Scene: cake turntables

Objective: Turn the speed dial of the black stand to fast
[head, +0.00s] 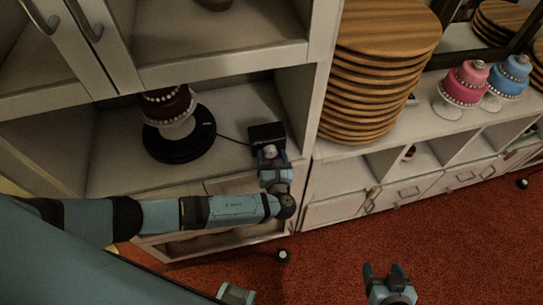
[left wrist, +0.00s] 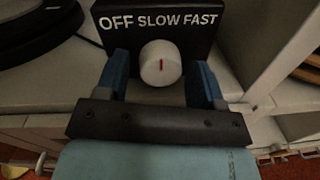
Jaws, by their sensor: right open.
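The black stand (head: 183,150) is a round black turntable in an open cupboard compartment, bearing a dark red cake (head: 167,105). A cable links it to a black control box (head: 266,132). In the left wrist view, the box (left wrist: 200,42) reads OFF, SLOW, FAST. Its white speed dial (left wrist: 160,64) has a red mark pointing up, toward SLOW. My left gripper (head: 272,157) is at the box. In the left wrist view, its blue fingers (left wrist: 160,82) stand on either side of the dial with visible gaps. My right gripper (head: 384,270) is open and empty above the red floor.
A tall stack of wooden boards (head: 375,75) stands right of the compartment's side wall (head: 312,105). Pink (head: 464,84) and blue (head: 508,76) cakes stand on the counter further right. The red carpet (head: 450,240) is clear around my right gripper.

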